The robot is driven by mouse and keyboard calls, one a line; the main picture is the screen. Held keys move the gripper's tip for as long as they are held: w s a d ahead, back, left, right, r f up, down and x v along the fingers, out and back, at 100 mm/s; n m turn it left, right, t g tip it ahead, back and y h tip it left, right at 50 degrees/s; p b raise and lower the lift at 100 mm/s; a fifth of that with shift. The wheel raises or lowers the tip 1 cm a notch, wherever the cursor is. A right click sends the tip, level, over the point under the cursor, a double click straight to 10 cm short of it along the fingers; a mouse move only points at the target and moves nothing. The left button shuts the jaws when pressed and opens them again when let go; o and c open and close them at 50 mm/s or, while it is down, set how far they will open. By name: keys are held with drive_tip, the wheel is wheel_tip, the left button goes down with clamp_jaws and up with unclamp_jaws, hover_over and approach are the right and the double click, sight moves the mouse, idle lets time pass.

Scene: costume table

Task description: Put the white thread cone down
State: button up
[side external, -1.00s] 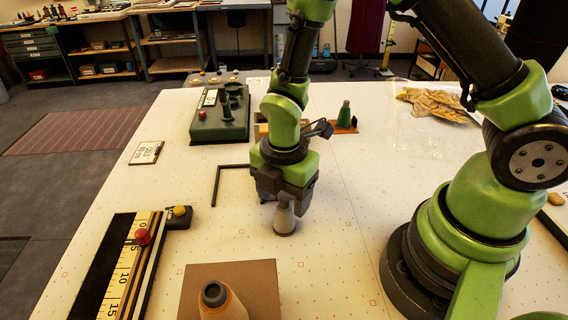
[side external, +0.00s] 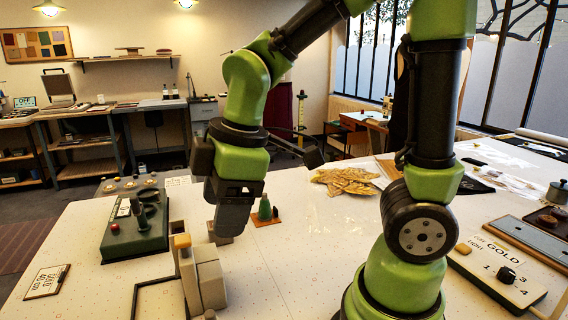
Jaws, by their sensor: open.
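In the side external view, my gripper (side external: 232,212) hangs over the white table, raised, with dark fingers pointing down and no thread cone visible in them. A small pale tip (side external: 209,315) shows at the bottom edge, in front of the beige block; it may be the top of the white thread cone, but the rest is cut off by the frame. How it stands there cannot be seen.
A beige block with a yellow knob (side external: 203,277) stands in front of my gripper, beside a dark L-shaped bracket (side external: 137,301). A green cone (side external: 264,208) stands behind to the right.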

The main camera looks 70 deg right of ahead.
drive_tip(key=s+d+r+m+t, duration=0.2)
drive_tip(key=s+r+m+t, duration=0.2)
drive_tip(key=m, duration=0.9)
drive_tip(key=s+r, duration=0.2)
drive_tip(key=s, duration=0.2)
drive_tip(key=shift+s+r+m+y, duration=0.2)
drive_tip(key=shift+r+m+y, duration=0.15)
drive_tip(key=shift+m+y, duration=0.05)
